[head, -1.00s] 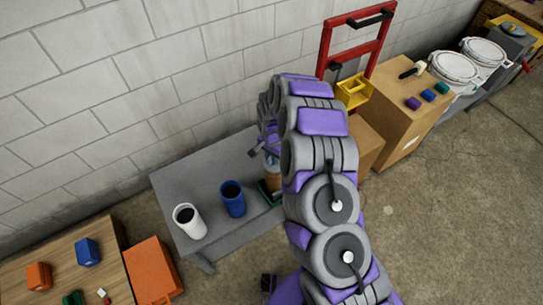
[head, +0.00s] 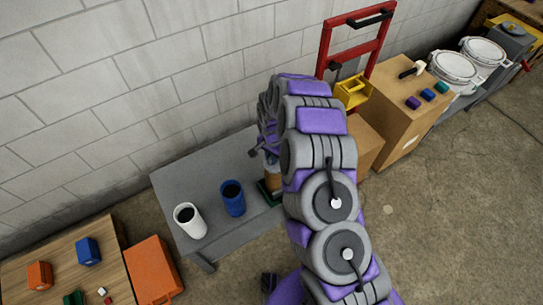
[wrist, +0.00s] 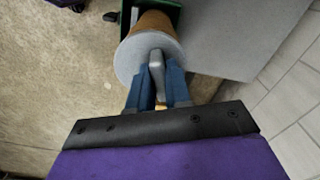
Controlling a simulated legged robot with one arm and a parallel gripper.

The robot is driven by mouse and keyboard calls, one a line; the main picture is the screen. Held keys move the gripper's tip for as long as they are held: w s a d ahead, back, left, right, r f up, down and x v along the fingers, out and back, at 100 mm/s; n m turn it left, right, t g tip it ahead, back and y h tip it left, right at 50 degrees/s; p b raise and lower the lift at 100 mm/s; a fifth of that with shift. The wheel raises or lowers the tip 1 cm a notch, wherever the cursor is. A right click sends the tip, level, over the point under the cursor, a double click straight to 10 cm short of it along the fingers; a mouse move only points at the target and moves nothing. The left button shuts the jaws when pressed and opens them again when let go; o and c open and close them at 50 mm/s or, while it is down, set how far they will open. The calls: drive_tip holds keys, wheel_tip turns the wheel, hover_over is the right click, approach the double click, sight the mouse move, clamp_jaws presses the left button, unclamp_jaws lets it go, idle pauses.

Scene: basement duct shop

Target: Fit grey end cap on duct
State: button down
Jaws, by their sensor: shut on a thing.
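The grey end cap (wrist: 137,60) is a round disc with a raised grip tab, seen from above in the wrist view. My gripper (wrist: 158,76) has its blue fingers shut on that tab. The cap lies over the end of the brown duct (wrist: 154,22), whose side shows beyond the disc. I cannot tell whether the cap is fully seated or just above the rim. The duct stands in a green holder (wrist: 171,12). In the head view, the duct (head: 273,181) shows partly at the grey table's right end; my arm hides the cap.
A blue cup-like tube (head: 232,198) and a white one (head: 188,220) stand on the grey table (head: 195,180), left of the duct. A cinder-block wall is behind. A cardboard box (head: 400,110) and red hand truck (head: 325,50) stand right. An orange bin (head: 153,272) is at front left.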

drive_tip(key=shift+f, duration=0.55)
drive_tip(key=c, duration=1.4)
unclamp_jaws()
drive_tip(key=shift+o, duration=0.2)
drive_tip(key=shift+r, duration=0.1)
drive_tip(key=shift+r+p, duration=1.8)
drive_tip(key=shift+r, duration=3.6)
